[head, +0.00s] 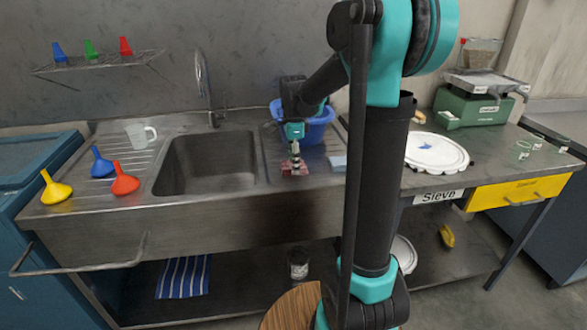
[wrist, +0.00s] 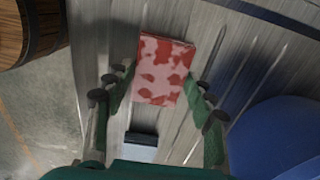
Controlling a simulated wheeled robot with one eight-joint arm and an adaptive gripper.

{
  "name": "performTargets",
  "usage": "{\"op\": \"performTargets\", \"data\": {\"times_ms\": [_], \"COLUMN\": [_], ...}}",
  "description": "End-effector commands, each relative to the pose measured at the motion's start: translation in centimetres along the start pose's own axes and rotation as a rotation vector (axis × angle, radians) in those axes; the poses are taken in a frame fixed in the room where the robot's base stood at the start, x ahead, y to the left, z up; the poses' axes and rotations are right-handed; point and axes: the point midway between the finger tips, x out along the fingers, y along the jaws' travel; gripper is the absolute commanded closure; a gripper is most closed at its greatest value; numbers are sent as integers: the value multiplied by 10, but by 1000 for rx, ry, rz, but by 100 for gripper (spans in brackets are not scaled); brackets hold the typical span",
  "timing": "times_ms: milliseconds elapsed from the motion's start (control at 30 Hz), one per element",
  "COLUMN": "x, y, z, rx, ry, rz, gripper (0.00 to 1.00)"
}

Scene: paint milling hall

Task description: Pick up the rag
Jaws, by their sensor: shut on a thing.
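The rag (wrist: 165,70) is a flat, square-looking cloth with red and pale pink blotches. In the wrist view it sits between my fingertips. In the head view the rag (head: 294,169) shows as a small red patch below my gripper (head: 294,158), over the right drainboard of the sink. My gripper (wrist: 160,88) is shut on the rag, with a finger at each side of it. I cannot tell whether the rag still touches the metal.
A blue basin (head: 318,128) stands just behind my gripper; a pale blue block (head: 338,162) lies to the right. The sink bowl (head: 205,165) is left. Funnels (head: 125,181) and a clear jug (head: 140,135) stand farther left. A wooden barrel (head: 291,308) is in front.

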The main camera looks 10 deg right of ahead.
Motion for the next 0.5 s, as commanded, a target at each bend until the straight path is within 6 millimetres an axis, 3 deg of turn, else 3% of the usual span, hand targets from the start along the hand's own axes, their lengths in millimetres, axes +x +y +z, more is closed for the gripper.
{"op": "performTargets", "data": {"times_ms": [333, 500], "x": [-4, -20], "y": [0, 0], "z": [0, 0], "rx": [0, 0], "ry": [0, 0], "rz": [0, 0], "gripper": [70, 70]}}
